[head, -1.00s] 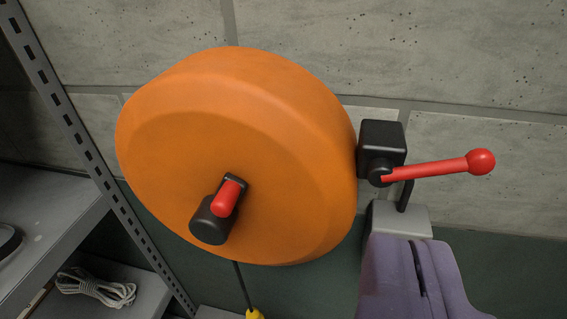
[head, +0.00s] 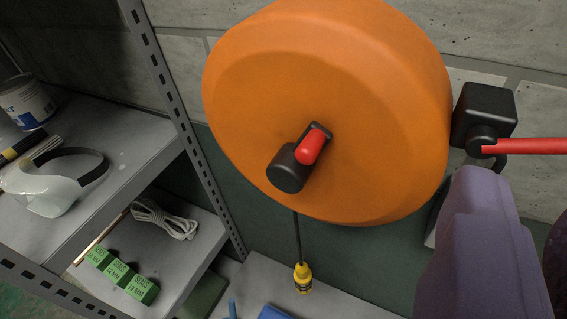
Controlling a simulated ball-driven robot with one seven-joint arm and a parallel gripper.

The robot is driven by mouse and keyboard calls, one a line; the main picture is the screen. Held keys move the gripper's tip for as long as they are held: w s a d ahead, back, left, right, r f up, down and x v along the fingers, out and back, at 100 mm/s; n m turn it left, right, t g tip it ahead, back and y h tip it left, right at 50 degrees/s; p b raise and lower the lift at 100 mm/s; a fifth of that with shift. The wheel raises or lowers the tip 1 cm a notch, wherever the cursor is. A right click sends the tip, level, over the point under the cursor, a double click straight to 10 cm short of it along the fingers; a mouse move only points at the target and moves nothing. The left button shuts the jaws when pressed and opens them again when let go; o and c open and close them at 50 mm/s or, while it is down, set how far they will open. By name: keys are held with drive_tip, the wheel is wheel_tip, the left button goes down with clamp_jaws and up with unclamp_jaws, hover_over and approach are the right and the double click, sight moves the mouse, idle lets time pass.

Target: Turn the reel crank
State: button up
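The orange reel (head: 385,120) is mounted against the concrete wall in the upper middle. Its crank (head: 312,145) is at the front of the hub, with a red knob and a black cylindrical end. A dark cord hangs below the reel to a yellow connector (head: 303,278). My gripper shows as a purple shape (head: 475,250) at the lower right, below and right of the crank and apart from it. Its fingertips cannot be made out, so its opening is unclear.
A black box (head: 484,112) with a red lever (head: 530,146) sits right of the reel. A grey metal shelf (head: 120,175) stands at left, holding a visor (head: 45,190), a coiled white rope (head: 163,219) and green boxes (head: 122,275). A low grey surface lies below the reel.

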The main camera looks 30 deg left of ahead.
drive_tip(key=o, duration=0.7)
drive_tip(key=w+a+y+p, duration=0.1)
drive_tip(key=a, duration=0.1)
drive_tip(key=w+a+f+n+y+p, duration=0.1)
drive_tip(key=a, duration=0.2)
drive_tip(key=w+a+t+y, duration=0.1)
drive_tip(key=a, duration=0.2)
drive_tip(key=shift+w+f+n+p, duration=0.1)
drive_tip(key=shift+f+n+p, duration=0.25)
drive_tip(key=shift+n+p, duration=0.05)
drive_tip(key=shift+o, duration=0.2)
drive_tip(key=shift+t+y, duration=0.3)
drive_tip(key=shift+y, duration=0.4)
drive_tip(key=a, duration=0.1)
drive_tip(key=a+f+p, duration=0.1)
drive_tip(key=a, duration=0.1)
drive_tip(key=w+a+f+p, duration=0.1)
drive_tip(key=shift+a+f, duration=0.1)
drive_tip(key=shift+a, duration=0.05)
drive_tip(key=m+t+h+p, duration=0.1)
drive_tip(key=m+h+p, duration=0.15)
drive_tip(key=h, duration=0.25)
approach(282, 183)
drive_tip(key=w, duration=0.3)
drive_tip(key=shift+n, duration=0.25)
drive_tip(key=w+b, duration=0.1)
drive_tip(key=w, duration=0.5)
drive_tip(key=shift+w+f, duration=0.15)
drive_tip(key=shift+w, duration=0.45)
drive_tip(key=c, duration=1)
